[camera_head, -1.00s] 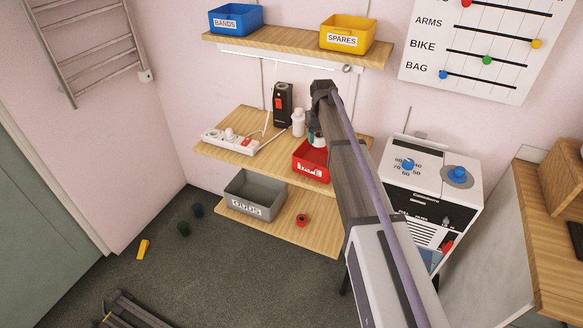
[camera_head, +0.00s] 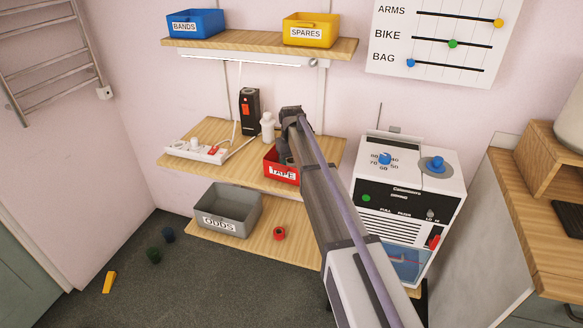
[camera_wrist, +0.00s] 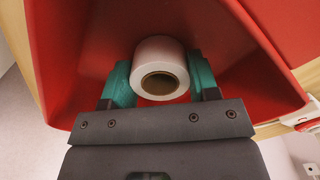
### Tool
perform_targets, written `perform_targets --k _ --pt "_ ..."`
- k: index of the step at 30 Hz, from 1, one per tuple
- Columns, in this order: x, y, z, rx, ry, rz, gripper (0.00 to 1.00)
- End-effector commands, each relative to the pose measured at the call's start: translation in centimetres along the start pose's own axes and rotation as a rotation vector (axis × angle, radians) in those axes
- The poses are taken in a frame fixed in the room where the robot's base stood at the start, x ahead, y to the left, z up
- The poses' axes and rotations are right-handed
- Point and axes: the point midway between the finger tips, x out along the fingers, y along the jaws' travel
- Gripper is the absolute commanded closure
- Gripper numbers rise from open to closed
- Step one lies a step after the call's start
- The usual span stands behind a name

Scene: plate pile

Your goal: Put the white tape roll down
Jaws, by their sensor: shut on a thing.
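The white tape roll (camera_wrist: 160,58) is between the two teal fingers of my gripper (camera_wrist: 160,82) in the wrist view. The fingers are shut on it from both sides, and its brown core faces the camera. The roll is inside the red TAPE bin (camera_wrist: 60,60), whose walls surround it. Whether the roll touches the bin's floor I cannot tell. In the head view the red bin (camera_head: 283,174) sits on the middle shelf. My arm reaches over its right part and hides the roll.
A white bottle (camera_head: 267,128), a black box with a red switch (camera_head: 249,112) and a power strip (camera_head: 196,152) share the middle shelf (camera_head: 232,172). The upper shelf (camera_head: 260,48) is above. A grey ODDS bin (camera_head: 226,212) and red roll (camera_head: 279,233) are below.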

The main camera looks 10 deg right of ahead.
Motion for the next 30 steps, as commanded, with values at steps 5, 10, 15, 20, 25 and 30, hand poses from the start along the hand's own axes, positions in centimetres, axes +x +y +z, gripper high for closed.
perform_targets --k 5,10,15,20,25,30 --pt "0.3 0.0 0.0 0.000 0.000 0.000 0.68" --pt "0.2 0.0 0.0 0.000 0.000 0.000 0.33" --pt "0.2 0.0 0.0 0.000 0.000 0.000 0.20" --pt "0.2 0.0 0.0 0.000 0.000 0.000 0.20" --pt "-1.0 0.0 0.0 0.000 0.000 0.000 0.20" --pt "-4.6 0.0 0.0 0.000 0.000 0.000 0.20"
